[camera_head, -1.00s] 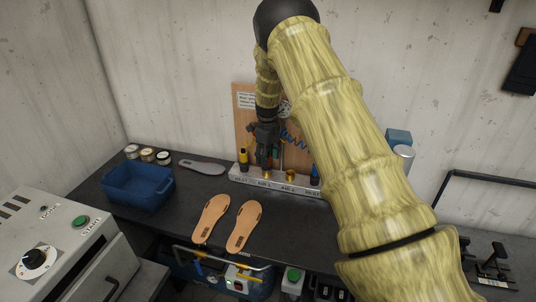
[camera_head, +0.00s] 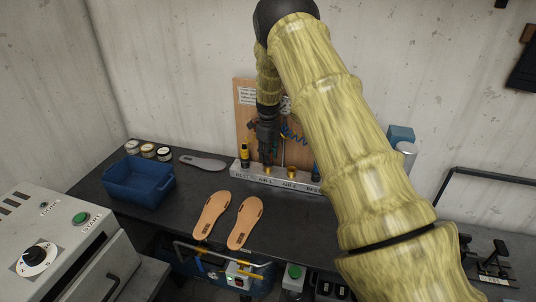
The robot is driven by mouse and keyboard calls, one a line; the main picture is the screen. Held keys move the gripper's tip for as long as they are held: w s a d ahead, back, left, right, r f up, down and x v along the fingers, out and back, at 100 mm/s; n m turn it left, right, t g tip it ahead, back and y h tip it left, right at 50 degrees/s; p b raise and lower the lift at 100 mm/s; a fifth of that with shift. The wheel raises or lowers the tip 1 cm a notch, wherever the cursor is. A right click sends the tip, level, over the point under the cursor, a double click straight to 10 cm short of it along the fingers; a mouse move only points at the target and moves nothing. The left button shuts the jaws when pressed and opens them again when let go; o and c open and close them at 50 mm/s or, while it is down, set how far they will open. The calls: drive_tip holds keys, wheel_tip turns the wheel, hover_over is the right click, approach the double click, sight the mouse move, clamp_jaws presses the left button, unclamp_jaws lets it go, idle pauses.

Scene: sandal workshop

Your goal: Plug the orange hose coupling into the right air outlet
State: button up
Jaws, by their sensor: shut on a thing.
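My gripper (camera_head: 267,146) points down over the left brass air outlet (camera_head: 268,170), marked AIR L, on the pale outlet strip (camera_head: 253,178). It is shut on a slim thing, apparently the orange hose coupling, whose colour and outline are mostly hidden by the dark fingers. I cannot tell whether its lower end touches the left outlet. A yellow-and-black coupling (camera_head: 245,155) stands upright at the strip's left end.
A wooden panel (camera_head: 244,116) with a coiled blue hose (camera_head: 292,134) stands behind the strip. Two tan soles (camera_head: 212,214) lie in front on the dark bench. A blue bin (camera_head: 138,186) and small jars (camera_head: 148,150) are at left. My arm hides the bench's right part.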

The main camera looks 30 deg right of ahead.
drive_tip(key=shift+r+p, duration=3.4)
drive_tip(key=shift+r, duration=3.05)
